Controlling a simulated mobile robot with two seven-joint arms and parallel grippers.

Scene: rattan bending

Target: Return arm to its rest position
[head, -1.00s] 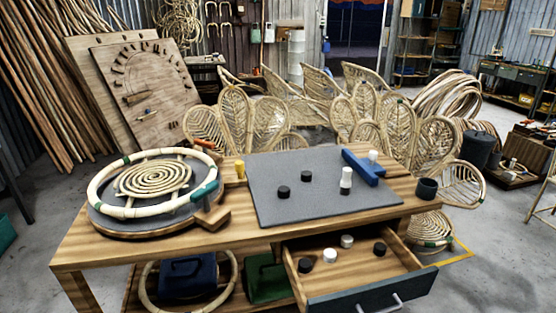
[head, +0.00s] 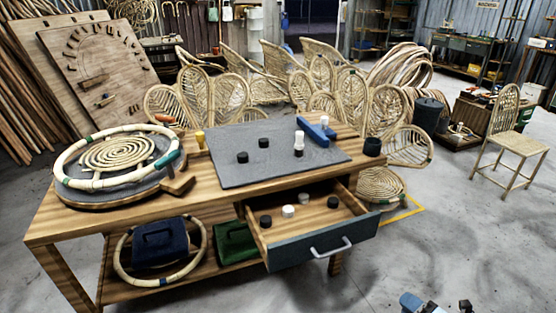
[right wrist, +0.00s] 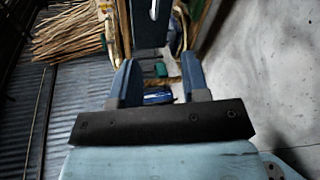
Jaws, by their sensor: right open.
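My right gripper (head: 437,304) shows only partly at the bottom right edge of the head view, over the floor and away from the workbench. In the right wrist view my right gripper (right wrist: 158,82) has its two blue fingers apart with nothing held between them. Beyond the fingers are a blue item (right wrist: 158,97) and parts of the workbench area, too small to tell clearly. My left gripper is in neither view.
The wooden workbench (head: 70,222) holds a grey mat (head: 222,150), a rattan ring (head: 75,150) and several black and white cylinders. Its drawer (head: 322,247) stands open toward me. A chair (head: 512,160) stands at right. Floor between is clear.

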